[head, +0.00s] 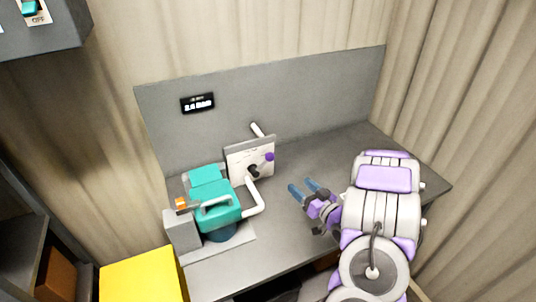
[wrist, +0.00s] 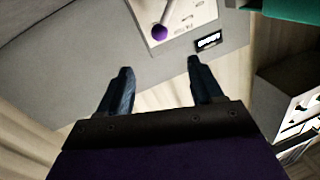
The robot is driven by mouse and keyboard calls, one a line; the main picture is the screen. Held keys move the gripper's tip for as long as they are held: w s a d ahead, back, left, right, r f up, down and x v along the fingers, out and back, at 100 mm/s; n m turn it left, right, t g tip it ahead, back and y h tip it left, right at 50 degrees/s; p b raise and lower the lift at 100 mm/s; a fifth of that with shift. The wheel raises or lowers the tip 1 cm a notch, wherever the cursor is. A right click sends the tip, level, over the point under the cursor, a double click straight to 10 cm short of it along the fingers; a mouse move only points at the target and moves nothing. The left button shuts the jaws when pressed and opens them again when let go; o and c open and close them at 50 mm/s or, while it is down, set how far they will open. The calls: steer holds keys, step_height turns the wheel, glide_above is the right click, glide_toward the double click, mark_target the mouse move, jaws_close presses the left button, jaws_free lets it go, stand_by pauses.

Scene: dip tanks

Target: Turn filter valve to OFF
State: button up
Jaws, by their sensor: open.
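The filter valve has a dark lever with a purple ball end (head: 269,157). It is mounted on a white panel (head: 240,160) behind the counter, with white pipes at it. The purple ball (wrist: 160,32) also shows in the wrist view, beyond and between my fingertips. The panel's markings are too small to read. My gripper (head: 301,187) is open and empty, with blue fingers. In the head view it is to the right of the valve and lower in the picture, apart from the lever. Both fingers (wrist: 160,66) show in the wrist view.
A teal pump (head: 208,200) with a handle stands left of the valve, joined by a white pipe (head: 264,199). A small black display (head: 197,103) is on the grey backboard. A yellow box (head: 140,278) is at lower left.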

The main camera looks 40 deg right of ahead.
mark_target(272, 160)
steer(key=w+b, duration=0.1)
steer(key=w, duration=0.7)
steer(key=w+b, duration=0.1)
steer(key=w, duration=0.6)
steer(key=shift+w+d, duration=0.2)
steer(key=shift+w, duration=0.15)
steer(key=shift+w+d+b, duration=0.15)
steer(key=shift+w+b, duration=0.2)
steer(key=shift+w, duration=0.25)
steer(key=shift+w+d+f, duration=0.15)
steer(key=shift+d, duration=0.1)
steer(key=shift+a, duration=0.2)
steer(key=c, duration=0.5)
jaws_close()
